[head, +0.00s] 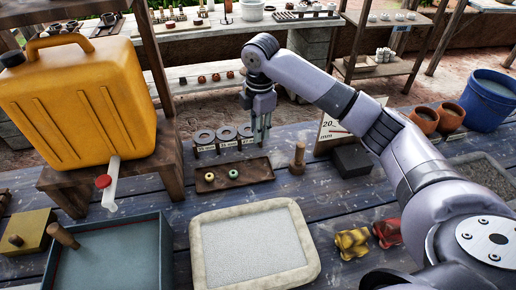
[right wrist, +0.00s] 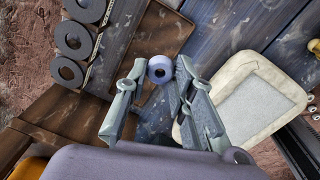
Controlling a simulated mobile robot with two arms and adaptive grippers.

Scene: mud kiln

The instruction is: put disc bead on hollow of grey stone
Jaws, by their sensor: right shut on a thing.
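My right gripper (head: 262,130) hangs fingers down over the back right of the wooden bead tray (head: 207,188). In the right wrist view its fingertips (right wrist: 158,72) are closed on a small pale blue bead with a dark hole, which I take as the disc bead (right wrist: 160,69). The head view does not show this bead clearly. Two other beads, one brown (head: 209,177) and one pale green (head: 233,174), lie in the tray. A dark grey block (head: 352,161) stands right of the tray and may be the grey stone; I cannot make out its hollow. My left gripper is not in view.
A rack of grey rings (head: 204,137) stands behind the tray. A wooden peg (head: 298,158) stands between tray and block. A pale-rimmed tray (head: 312,262) is in front, with yellow (head: 352,243) and red (head: 387,233) pieces beside it. A yellow jug (head: 75,100) stands left.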

